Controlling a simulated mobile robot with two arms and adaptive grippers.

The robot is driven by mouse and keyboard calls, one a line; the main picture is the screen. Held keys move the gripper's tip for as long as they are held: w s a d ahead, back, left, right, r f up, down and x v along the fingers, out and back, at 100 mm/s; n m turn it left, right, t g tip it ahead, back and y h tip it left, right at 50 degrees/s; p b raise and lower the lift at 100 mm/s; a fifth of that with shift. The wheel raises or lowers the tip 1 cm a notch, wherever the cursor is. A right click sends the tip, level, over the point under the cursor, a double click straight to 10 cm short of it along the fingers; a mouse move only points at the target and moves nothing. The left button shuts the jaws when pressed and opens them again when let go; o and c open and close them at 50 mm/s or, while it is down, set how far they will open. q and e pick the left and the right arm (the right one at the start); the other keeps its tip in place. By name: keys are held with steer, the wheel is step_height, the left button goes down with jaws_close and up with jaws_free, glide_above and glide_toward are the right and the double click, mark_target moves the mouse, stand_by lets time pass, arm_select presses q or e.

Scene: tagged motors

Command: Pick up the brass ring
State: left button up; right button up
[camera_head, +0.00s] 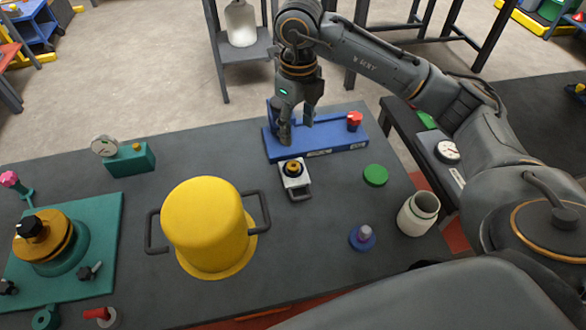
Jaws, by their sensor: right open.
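No separate brass ring is plain to see. A small brass-coloured round part (293,168) with a dark centre sits on a small grey handled block near the table's middle; it may be the ring, but I cannot tell. A larger brass-coloured round piece (43,243) with a black knob sits on a teal base at the left. My right gripper (297,126) is open, pointing down, over the left part of the blue tray, just behind the grey block. Whether it touches anything is unclear. My left gripper is out of view.
A big yellow pot (208,222) with side handles stands mid-table. A blue tray (337,142) with a red-topped part lies at the back edge. A green disc (376,175), white jar (418,213) and blue knob (362,237) stand right. A teal gauge box (131,159) stands back left.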

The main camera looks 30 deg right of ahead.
glide_above(293, 160)
steer(key=s, duration=0.2)
step_height(293, 160, down, 7)
steer(key=shift+s+a+r+p, duration=0.1)
steer(key=shift+p, duration=0.3)
steer(key=shift+a+f+p, duration=0.1)
steer(key=shift+f+p, duration=0.2)
steer(key=shift+f, duration=0.3)
steer(key=f, duration=0.1)
steer(key=f+p, duration=0.1)
steer(key=f, duration=0.1)
steer(key=shift+w+a+f, duration=0.2)
steer(key=shift+w+f, duration=0.1)
steer(key=shift+w, duration=0.1)
steer(key=shift+f, duration=0.4)
steer(key=shift+c, duration=0.2)
jaws_close()
steer(key=shift+r, duration=0.15)
